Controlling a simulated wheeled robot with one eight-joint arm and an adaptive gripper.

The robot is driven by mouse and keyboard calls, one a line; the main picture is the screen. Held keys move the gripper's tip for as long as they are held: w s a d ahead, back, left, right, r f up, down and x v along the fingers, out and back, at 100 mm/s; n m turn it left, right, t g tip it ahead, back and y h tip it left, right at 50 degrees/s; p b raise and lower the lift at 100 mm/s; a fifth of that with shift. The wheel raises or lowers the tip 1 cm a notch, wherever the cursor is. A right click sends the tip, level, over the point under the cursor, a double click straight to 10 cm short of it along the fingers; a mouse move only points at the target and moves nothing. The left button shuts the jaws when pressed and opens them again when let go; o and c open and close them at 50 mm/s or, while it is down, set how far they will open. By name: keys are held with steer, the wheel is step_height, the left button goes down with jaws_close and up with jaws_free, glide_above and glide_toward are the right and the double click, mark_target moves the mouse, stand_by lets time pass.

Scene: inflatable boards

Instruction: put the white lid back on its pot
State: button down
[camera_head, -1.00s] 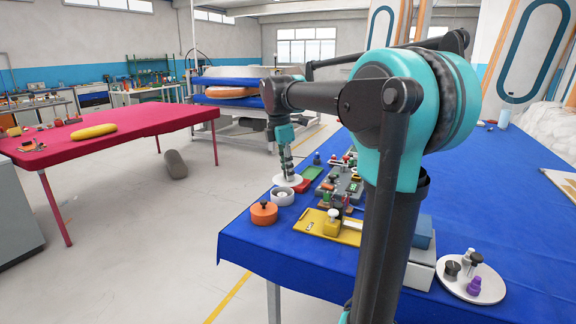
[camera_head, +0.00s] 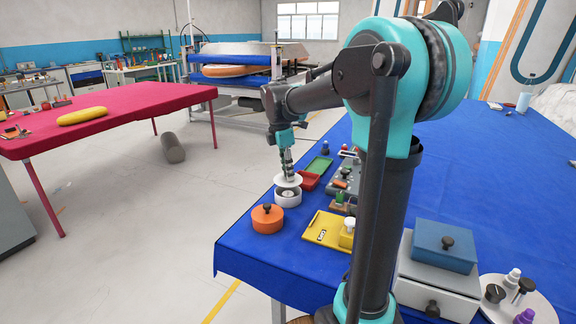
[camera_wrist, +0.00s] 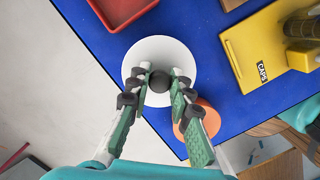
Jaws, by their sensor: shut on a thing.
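The white lid (camera_head: 286,182) is a round disc with a dark knob (camera_wrist: 158,83). My gripper (camera_head: 289,176) is shut on this knob, and its two fingers show on either side of it in the wrist view (camera_wrist: 158,88). The white pot (camera_head: 288,202) stands on the blue table near its left edge. The lid is held just above the pot, and the pot's opening shows below the lid in the head view. In the wrist view the lid (camera_wrist: 160,52) hides the pot.
An orange lidded pot (camera_head: 267,219) stands close in front of the white pot. A red tray (camera_head: 309,181) and a green tray (camera_head: 319,165) lie behind. A yellow board (camera_head: 325,231) is to the right. A blue box (camera_head: 444,252) stands further right.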

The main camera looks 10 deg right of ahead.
steer(key=shift+f, duration=1.95)
steer(key=c, duration=0.8)
jaws_free()
steer(key=shift+r, duration=3.5)
steer(key=shift+s, duration=0.1)
